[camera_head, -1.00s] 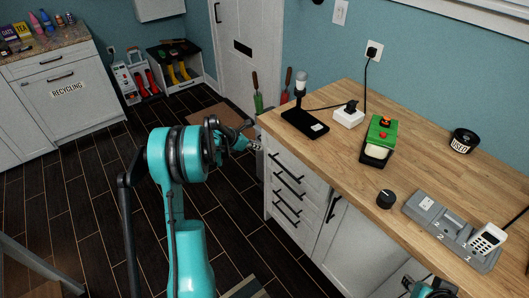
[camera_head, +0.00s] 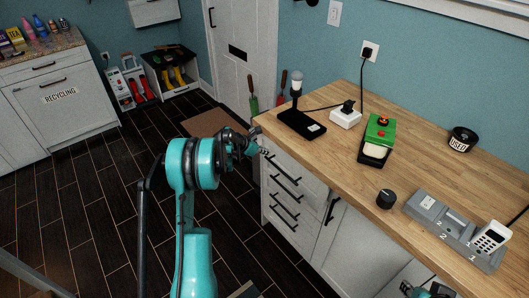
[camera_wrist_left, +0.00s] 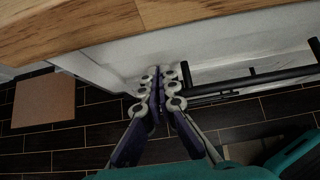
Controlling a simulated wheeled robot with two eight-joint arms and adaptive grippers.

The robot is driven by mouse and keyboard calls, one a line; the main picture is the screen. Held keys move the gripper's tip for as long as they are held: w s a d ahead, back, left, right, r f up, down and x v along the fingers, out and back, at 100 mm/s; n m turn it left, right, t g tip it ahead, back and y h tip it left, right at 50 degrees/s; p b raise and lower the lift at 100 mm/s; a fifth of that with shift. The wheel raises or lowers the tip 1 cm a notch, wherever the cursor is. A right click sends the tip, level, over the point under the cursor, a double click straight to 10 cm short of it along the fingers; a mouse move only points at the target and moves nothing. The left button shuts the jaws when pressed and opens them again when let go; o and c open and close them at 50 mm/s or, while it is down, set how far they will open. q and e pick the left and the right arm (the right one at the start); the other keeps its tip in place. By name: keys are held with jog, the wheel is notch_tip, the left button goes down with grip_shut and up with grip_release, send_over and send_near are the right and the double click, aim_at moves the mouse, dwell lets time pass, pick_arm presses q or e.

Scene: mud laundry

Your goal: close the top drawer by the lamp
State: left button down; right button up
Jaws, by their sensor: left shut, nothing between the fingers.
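The lamp (camera_head: 301,122), with a black base and a white bulb, stands on the wooden counter's far left end. Below it is a stack of white drawers with black bar handles. The top drawer (camera_head: 300,168) is just under the counter edge; how far it stands out is hard to tell. My left gripper (camera_head: 263,151) is shut and empty at the left end of the top drawer's front. In the left wrist view its fingers (camera_wrist_left: 158,80) point at the white front, with black handles (camera_wrist_left: 255,78) to their right. My right gripper (camera_head: 430,291) shows only partly at the bottom edge.
The wooden counter (camera_head: 345,150) overhangs close above my left gripper. On it are a white plug adapter (camera_head: 345,116), a green device (camera_head: 378,135), a black knob (camera_head: 386,199) and a grey phone dock (camera_head: 455,230). Dark floor is open to the left, with a brown mat (camera_head: 212,122).

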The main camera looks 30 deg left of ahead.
aim_at(270, 146)
pick_arm(q)
jog(key=w, duration=0.1)
jog(key=w+d, duration=0.1)
jog(key=w, duration=0.1)
jog(key=shift+w+d, duration=0.2)
jog(key=shift+r, duration=0.1)
